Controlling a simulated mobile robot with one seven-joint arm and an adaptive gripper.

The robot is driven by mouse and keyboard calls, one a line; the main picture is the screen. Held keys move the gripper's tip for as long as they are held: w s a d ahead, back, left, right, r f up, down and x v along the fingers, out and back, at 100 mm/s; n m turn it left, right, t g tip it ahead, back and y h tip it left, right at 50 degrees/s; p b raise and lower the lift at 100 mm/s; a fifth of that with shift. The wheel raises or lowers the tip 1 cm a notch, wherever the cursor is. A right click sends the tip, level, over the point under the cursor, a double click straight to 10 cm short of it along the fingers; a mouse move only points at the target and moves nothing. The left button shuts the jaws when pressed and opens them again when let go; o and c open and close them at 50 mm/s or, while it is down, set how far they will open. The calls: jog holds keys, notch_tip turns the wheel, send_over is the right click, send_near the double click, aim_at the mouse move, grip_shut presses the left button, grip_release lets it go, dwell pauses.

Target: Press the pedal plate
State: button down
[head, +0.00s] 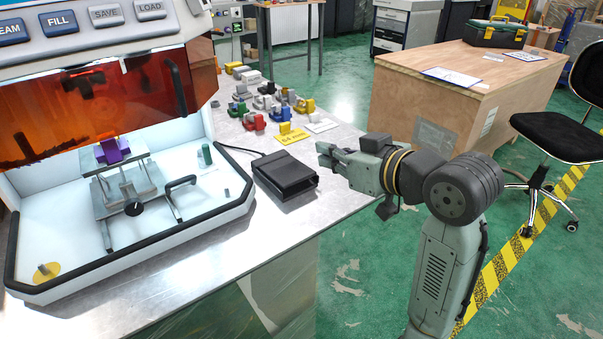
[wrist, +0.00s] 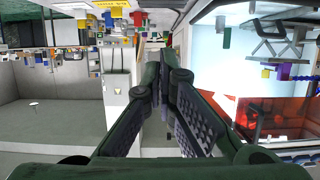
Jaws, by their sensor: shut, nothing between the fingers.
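The black pedal (head: 284,174) lies on the metal table beside the machine in the head view. Its hooded opening faces toward the lower right, and the plate inside is too dark to make out. My gripper (head: 323,154) is just to the right of the pedal and looks higher than the table top, apart from it. Its fingers point left in the head view. In the wrist view the two fingers (wrist: 162,62) meet at their tips with nothing between them. I cannot make out the pedal in the wrist view.
The machine with an orange cover (head: 100,100) and white tray (head: 205,240) stands left of the pedal. Several coloured parts (head: 265,100) and a yellow sign (head: 291,135) lie behind it on the table. A wooden crate (head: 460,95) and black chair (head: 560,140) are to the right.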

jog(key=shift+w+a+r, duration=0.1)
jog(key=shift+r, duration=0.05)
jog(key=shift+w+a, duration=0.1)
dwell(0.3)
jog(key=p, duration=0.1)
send_over(299, 176)
notch_tip(299, 176, down, 3)
jog(key=shift+f, duration=0.1)
notch_tip(299, 176, down, 3)
jog(key=shift+w+f, duration=0.1)
jog(key=shift+f, duration=0.5)
